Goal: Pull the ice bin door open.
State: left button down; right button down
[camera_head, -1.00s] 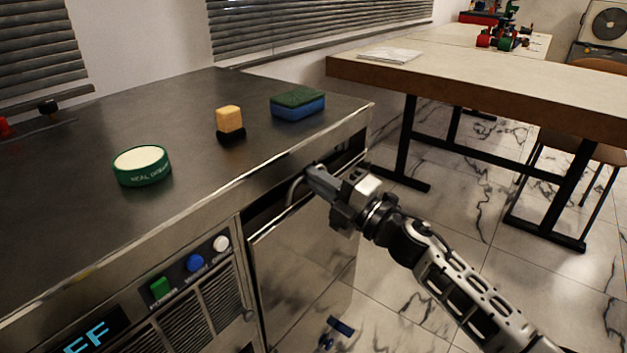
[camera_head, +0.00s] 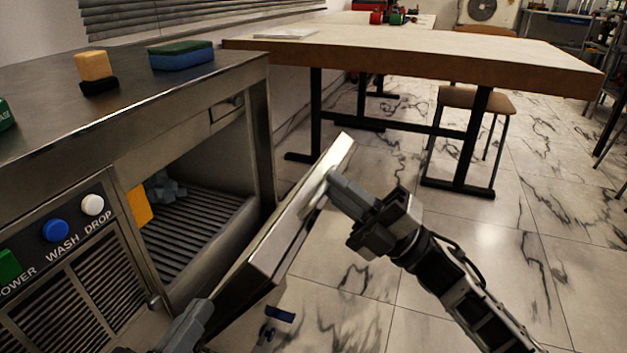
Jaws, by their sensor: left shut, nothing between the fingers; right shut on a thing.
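The ice bin door (camera_head: 268,250) stands open, tilted out and away from the steel cabinet, and the bin opening (camera_head: 200,235) shows. My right gripper (camera_head: 332,188) is shut on the door's handle (camera_head: 316,192) near the door's upper outer end. My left gripper (camera_head: 200,318) is at the bottom, left of the door and in front of the cabinet. It is shut and empty; part of it is cut off by the frame edge. Inside the bin are a slatted floor, an orange piece (camera_head: 139,206) and a grey-blue object (camera_head: 163,187).
On the cabinet top (camera_head: 40,105) are a yellow-and-black block (camera_head: 95,68) and a green-blue sponge (camera_head: 181,55). Buttons (camera_head: 56,230) line the front panel. A table (camera_head: 420,62) and chair (camera_head: 468,98) stand beyond.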

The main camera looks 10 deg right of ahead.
pick_arm(q)
jog(key=shift+w+r, duration=0.15)
jog(key=shift+r, duration=0.05)
pick_arm(e)
jog(key=shift+s+d+f, duration=0.2)
jog(key=shift+d+f, duration=0.05)
jog(key=shift+f, duration=0.5)
jog(key=c, duration=1.8)
grip_release()
jog(key=shift+f, duration=0.1)
